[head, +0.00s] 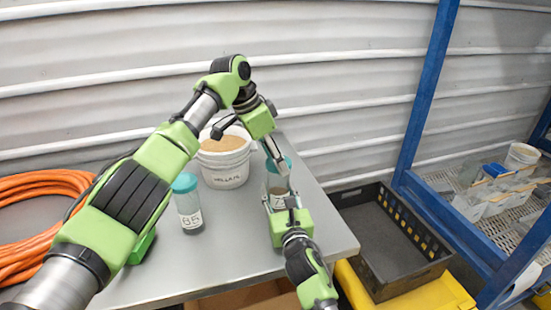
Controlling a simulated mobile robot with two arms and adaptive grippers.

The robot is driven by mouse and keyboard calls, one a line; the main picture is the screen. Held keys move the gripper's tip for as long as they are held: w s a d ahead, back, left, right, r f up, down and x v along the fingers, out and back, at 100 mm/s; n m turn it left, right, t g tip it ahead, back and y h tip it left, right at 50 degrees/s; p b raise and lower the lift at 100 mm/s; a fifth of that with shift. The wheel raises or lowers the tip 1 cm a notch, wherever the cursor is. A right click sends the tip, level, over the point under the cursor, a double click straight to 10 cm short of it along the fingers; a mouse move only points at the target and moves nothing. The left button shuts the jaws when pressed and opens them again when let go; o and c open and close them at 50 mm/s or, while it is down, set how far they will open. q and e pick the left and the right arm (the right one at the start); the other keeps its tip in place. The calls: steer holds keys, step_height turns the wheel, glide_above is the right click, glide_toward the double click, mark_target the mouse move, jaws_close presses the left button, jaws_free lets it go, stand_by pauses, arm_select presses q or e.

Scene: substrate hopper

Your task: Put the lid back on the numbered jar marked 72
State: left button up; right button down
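A clear jar (276,181) with dark contents stands on the right part of the grey table; its label is mostly hidden, so I cannot read its number. A teal lid (288,162) shows at its top, partly covered by my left gripper (281,168), which reaches down from above. I cannot tell whether the lid is seated or whether the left fingers are shut on it. My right gripper (281,202) comes from the front with its fingers on both sides of the jar, seemingly shut on it. Another teal-lidded jar (189,208), marked 85, stands upright at the left.
An orange hose (35,205) lies coiled at the left. A black crate (385,240) and a blue rack (418,110) are right of the table (215,260).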

arm_select(q)
steer(key=shift+o, duration=1.3)
steer(key=shift+r, duration=2.25)
steer(key=o, duration=0.6)
steer(key=shift+c, duration=0.2)
steer(key=shift+r, duration=0.1)
steer(key=v, duration=1.1)
steer(key=shift+r, duration=0.4)
steer(key=shift+s+a, duration=0.1)
steer(key=shift+a, duration=0.05)
arm_select(e)
steer(key=c, duration=1.1)
jaws_free()
